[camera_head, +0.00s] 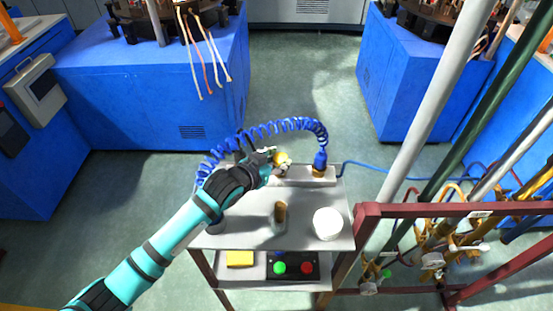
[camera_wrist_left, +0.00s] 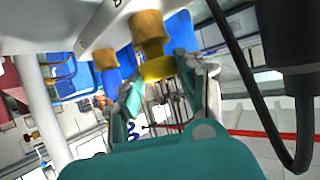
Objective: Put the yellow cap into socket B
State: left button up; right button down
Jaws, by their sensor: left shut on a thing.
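My left gripper (camera_head: 274,158) is shut on the yellow cap (camera_head: 283,158), just above the left end of the pale socket block (camera_head: 308,174) on the cart. In the left wrist view, the yellow cap (camera_wrist_left: 157,68) sits between the fingers of the gripper (camera_wrist_left: 165,85). It is lined up with a brass-coloured socket (camera_wrist_left: 148,26) on the pale block (camera_wrist_left: 97,27), beside a partly cut-off letter that looks like B. Cap and socket meet or overlap in this view; I cannot tell whether the cap is seated. A blue connector (camera_head: 320,160) stands at the block's right end. My right gripper is not in view.
A blue coiled hose (camera_head: 262,130) arches behind my gripper to the blue connector. A brown-topped bottle (camera_head: 280,215) and a white round container (camera_head: 327,224) stand on the cart top (camera_head: 246,235). A red frame with pipes (camera_head: 372,212) stands close on the right.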

pick_arm(q)
jog(key=shift+f+b, duration=0.35)
jog(key=shift+f, duration=0.4)
jog(key=o, duration=0.9)
jog(key=shift+r, duration=0.1)
jog(key=shift+r+p, duration=4.5)
jog(key=shift+p, duration=0.15)
jog(key=shift+f, duration=0.1)
